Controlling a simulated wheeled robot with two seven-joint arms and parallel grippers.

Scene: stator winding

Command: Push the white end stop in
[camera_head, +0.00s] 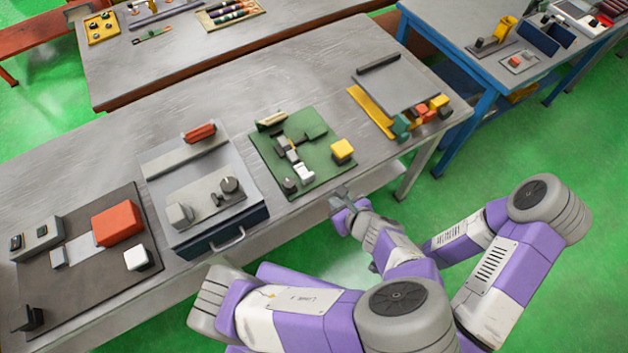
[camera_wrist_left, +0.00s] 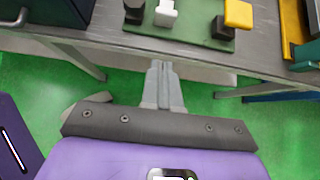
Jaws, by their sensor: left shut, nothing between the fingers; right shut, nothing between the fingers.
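The white end stop (camera_head: 303,173) is a small white block near the front edge of the green board (camera_head: 265,148). It stands at the near end of a line of grey and dark parts. In the left wrist view the white end stop (camera_wrist_left: 166,13) shows at the top, beyond my fingers. My left gripper (camera_head: 338,197) is shut and empty, in front of the table edge and to the right of the end stop, apart from it. Its closed fingertips (camera_wrist_left: 160,66) point towards the table. I cannot make out my right gripper behind the arm links.
A yellow block (camera_head: 342,151) and a dark knob (camera_head: 290,186) stand on the green board near the end stop. A grey fixture with a drawer (camera_head: 225,241) is to the left. A yellow-edged tray (camera_head: 370,112) with coloured blocks is to the right.

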